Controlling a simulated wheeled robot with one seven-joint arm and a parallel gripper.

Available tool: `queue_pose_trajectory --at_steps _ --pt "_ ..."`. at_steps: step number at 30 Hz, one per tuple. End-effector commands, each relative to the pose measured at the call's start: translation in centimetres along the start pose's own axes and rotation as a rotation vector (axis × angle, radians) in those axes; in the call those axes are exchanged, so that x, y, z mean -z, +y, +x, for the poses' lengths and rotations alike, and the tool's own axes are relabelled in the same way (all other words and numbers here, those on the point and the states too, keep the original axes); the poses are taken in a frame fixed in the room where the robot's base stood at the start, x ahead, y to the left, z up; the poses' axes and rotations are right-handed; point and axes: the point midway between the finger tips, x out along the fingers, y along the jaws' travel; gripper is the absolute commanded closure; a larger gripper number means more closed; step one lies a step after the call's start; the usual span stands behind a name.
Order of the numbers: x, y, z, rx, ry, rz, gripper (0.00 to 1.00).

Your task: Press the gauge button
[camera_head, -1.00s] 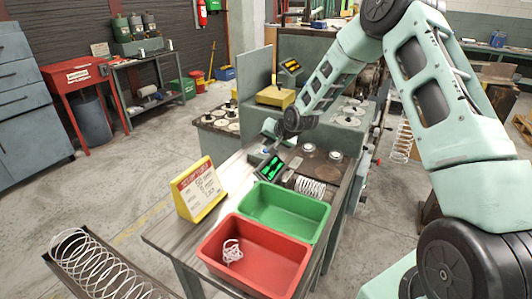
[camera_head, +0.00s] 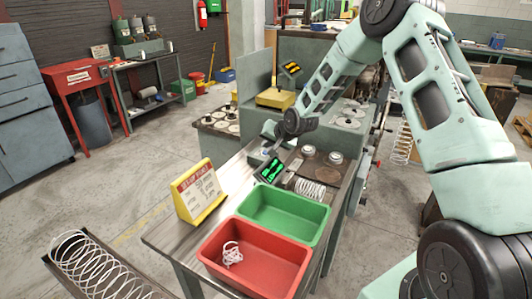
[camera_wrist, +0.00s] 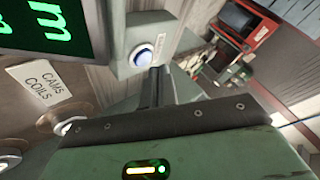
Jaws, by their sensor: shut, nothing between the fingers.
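The gauge button is a blue dome in a white ring (camera_wrist: 143,54) on a grey-green box, near the top centre of the wrist view. Beside it is the gauge's black display with green characters (camera_wrist: 50,22). The display also shows in the head view (camera_head: 269,170) on the bench. My gripper's two dark fingers (camera_wrist: 156,82) are closed together and empty. Their tips appear just below the button in the wrist view; I cannot tell whether they touch it. In the head view my gripper (camera_head: 266,146) is above the bench by the display, and the button is hard to make out.
A yellow sign (camera_head: 199,192), a green bin (camera_head: 318,226) and a red bin (camera_head: 268,282) holding a white tangled coil stand on the bench (camera_head: 163,238). A coiled spring (camera_head: 310,189) lies right of the display. A label plate (camera_wrist: 40,83) sits below the display in the wrist view.

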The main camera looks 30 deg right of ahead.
Motion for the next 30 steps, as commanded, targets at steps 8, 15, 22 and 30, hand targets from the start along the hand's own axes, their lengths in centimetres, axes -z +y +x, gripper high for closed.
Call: queue_pose_trajectory --at_steps 8,15,22,30 --pt "0.0 0.0 0.0 0.0 0.0 0.0 1.0" --pt "0.0 0.0 0.0 0.0 0.0 0.0 1.0" --pt "-0.01 0.01 0.02 0.0 0.0 0.0 1.0" --pt "-0.45 0.45 0.6 0.0 0.0 0.0 1.0"
